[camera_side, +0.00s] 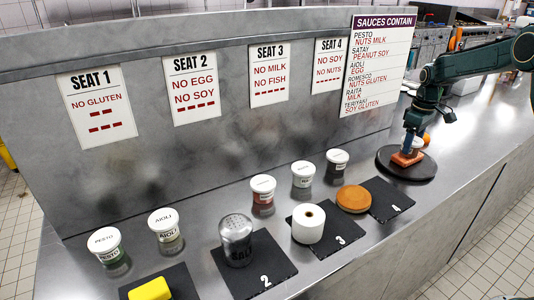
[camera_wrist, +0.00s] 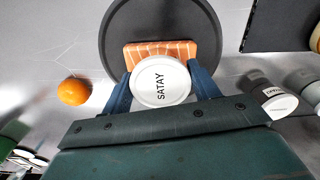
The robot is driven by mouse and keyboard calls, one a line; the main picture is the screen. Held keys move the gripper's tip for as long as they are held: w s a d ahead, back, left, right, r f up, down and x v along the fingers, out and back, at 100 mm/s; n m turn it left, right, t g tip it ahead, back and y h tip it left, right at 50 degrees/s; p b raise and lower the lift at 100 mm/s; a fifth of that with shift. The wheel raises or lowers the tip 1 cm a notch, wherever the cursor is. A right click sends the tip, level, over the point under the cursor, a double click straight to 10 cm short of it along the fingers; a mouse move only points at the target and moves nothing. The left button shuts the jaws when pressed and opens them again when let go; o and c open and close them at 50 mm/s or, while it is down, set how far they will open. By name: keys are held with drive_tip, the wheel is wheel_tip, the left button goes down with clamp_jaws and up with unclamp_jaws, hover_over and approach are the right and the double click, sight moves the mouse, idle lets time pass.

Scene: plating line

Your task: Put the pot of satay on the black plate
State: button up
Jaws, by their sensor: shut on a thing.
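The pot of satay (camera_wrist: 160,82), with a white lid marked SATAY, is between the two blue fingers of my gripper (camera_wrist: 161,72), which is shut on it. In the side view my gripper (camera_side: 412,142) points down at the back of the round black plate (camera_side: 410,176). The plate also shows in the wrist view (camera_wrist: 114,25). An orange slab with pale stripes (camera_wrist: 175,50) lies on the plate, close beside the pot. The slab also shows in the side view (camera_side: 404,160). The pot's base is hidden, so I cannot tell whether it touches the plate.
An orange ball-like fruit (camera_wrist: 73,92) lies beside the plate. Several lidded pots, a salt shaker (camera_side: 236,240), a white roll (camera_side: 308,223) and a brown disc (camera_side: 353,198) stand to the left along the steel counter. An upright panel with seat signs runs behind.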

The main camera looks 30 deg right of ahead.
drive_tip(key=o, duration=1)
drive_tip(key=shift+r, duration=0.1)
wheel_tip(320, 180, up, 12)
idle(0.5)
